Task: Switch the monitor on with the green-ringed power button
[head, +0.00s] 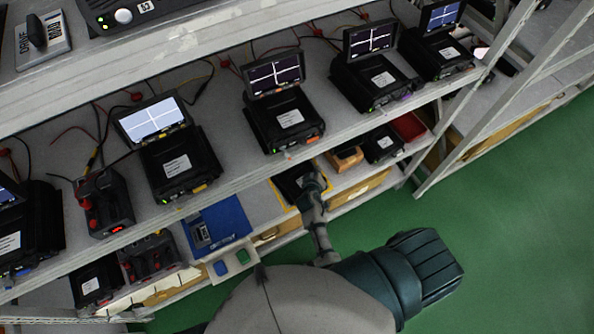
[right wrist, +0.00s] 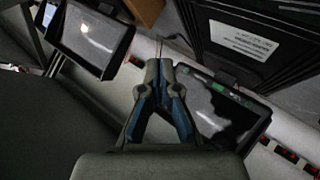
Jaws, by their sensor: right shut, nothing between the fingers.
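My right gripper (head: 312,184) reaches to the lower shelf in the head view, in front of a black monitor unit (head: 290,182) on a yellow-edged mat. In the right wrist view my right gripper (right wrist: 160,68) is shut and empty. Beside it, at right, is a monitor with a dark, reflective screen (right wrist: 222,120). Small green marks (right wrist: 216,86) show on its edge by the black box (right wrist: 240,42) with a white label. I cannot make out a green ring on a button or whether a fingertip touches anything. My left gripper is not in view.
Several black units with lit screens, one being a monitor (head: 275,75), stand on the shelf above. In the right wrist view another screen (right wrist: 92,36) is close at left. Green floor (head: 520,220) is clear.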

